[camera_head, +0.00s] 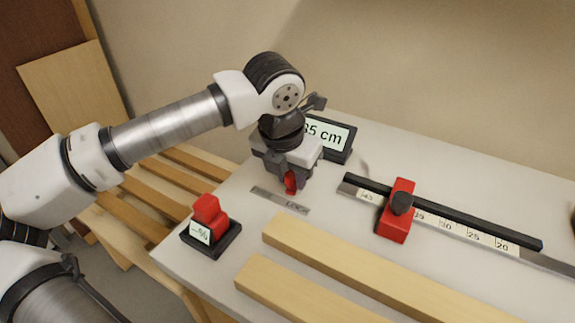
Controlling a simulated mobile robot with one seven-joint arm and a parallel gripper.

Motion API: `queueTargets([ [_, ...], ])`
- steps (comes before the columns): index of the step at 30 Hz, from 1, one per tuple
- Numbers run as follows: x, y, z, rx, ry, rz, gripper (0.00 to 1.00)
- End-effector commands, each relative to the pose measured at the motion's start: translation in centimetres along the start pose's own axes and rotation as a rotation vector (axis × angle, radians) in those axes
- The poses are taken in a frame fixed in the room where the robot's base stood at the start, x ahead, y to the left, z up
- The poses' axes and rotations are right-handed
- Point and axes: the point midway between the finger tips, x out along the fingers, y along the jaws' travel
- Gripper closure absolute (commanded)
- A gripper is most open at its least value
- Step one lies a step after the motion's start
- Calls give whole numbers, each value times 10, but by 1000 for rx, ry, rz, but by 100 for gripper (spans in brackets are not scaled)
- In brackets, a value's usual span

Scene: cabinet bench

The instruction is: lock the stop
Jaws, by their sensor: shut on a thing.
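My gripper (289,187) points down at the left part of the white bench and is shut on a small red handle (291,181). Most of the handle is hidden by the fingers. A grey metal plate (264,194) marked "LOCK" at its right end lies just below the gripper. The red stop (396,226), with a dark knob (402,202) on top, sits across the ruler rail (456,230) to the right. It stands between the 45 and 35 marks, apart from my gripper.
A display (338,139) behind my gripper reads "35 cm", its left side partly covered. A red block on a black base (212,244) stands at the bench's left corner. Two wooden boards (350,265) lie in front. The wall closes the back.

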Motion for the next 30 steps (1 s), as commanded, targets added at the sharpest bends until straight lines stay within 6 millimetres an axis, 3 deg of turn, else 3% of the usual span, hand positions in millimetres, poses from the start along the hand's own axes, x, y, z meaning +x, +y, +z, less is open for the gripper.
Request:
queueTargets([
  [17,3,-19,7,2,0,0,81],
  [30,2,-20,8,1,0,0,81],
])
